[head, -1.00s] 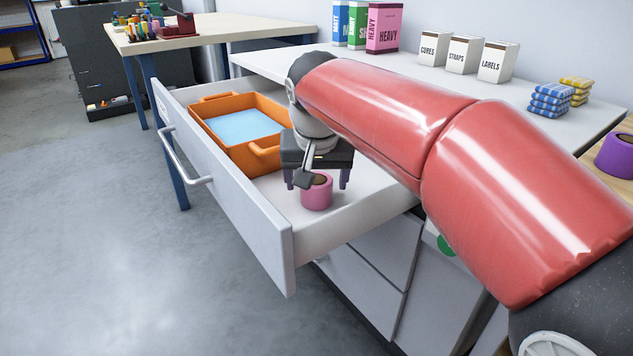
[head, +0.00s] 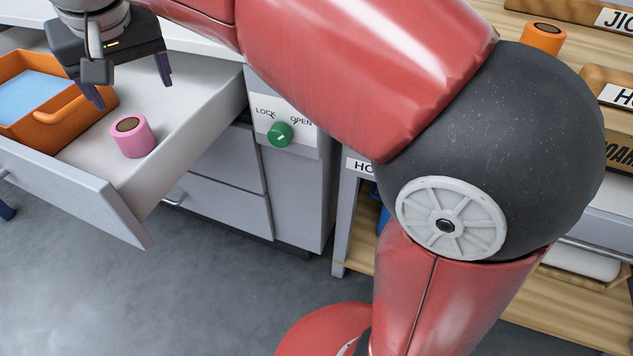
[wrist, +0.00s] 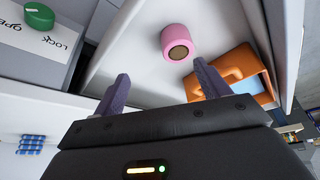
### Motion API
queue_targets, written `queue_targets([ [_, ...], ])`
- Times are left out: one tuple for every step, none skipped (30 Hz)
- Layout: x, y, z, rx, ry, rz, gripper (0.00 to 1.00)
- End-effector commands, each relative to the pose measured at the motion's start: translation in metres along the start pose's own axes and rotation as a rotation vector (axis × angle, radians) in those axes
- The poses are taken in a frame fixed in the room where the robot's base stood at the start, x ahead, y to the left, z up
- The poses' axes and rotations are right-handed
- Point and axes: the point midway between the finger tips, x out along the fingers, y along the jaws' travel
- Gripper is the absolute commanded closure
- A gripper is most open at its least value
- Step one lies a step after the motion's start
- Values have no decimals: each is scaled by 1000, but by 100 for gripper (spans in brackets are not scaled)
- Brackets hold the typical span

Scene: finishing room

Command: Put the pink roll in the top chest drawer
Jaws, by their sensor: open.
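The pink roll (head: 131,136) stands upright on the floor of the open top chest drawer (head: 180,128), beside an orange bin. It also shows in the wrist view (wrist: 178,42), beyond my fingertips and apart from them. My gripper (head: 130,92) is open and empty, above and behind the roll in the head view. In the wrist view its two purple fingers (wrist: 158,85) are spread wide with nothing between them. The drawer's front panel (head: 75,190) is pulled well out from the chest.
The orange bin (head: 70,128) with a blue bottom fills the drawer's left part. A green lock knob (head: 281,134) on the chest points toward OPEN. An orange roll (head: 543,38) stands on a wooden shelf at the right. Closed drawers (head: 225,205) lie below.

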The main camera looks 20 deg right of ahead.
Motion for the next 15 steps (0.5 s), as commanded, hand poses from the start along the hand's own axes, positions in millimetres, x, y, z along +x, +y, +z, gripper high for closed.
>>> queue_targets([
  [-1,26,12,22,7,10,25],
  [0,42,22,34,9,15,25],
  [1,65,37,50,15,22,25],
  [3,82,51,63,20,28,25],
  [6,98,65,77,26,34,25],
  [10,118,87,95,32,42,25],
  [14,131,103,108,38,48,25],
  [18,143,120,123,44,54,25],
  [25,157,142,140,51,62,25],
  [30,166,158,154,57,69,25],
  [35,173,174,166,62,74,25],
  [42,182,194,181,69,81,25],
  [47,187,207,191,74,87,25],
  [52,190,219,201,78,91,25],
  [58,194,232,211,83,97,25],
])
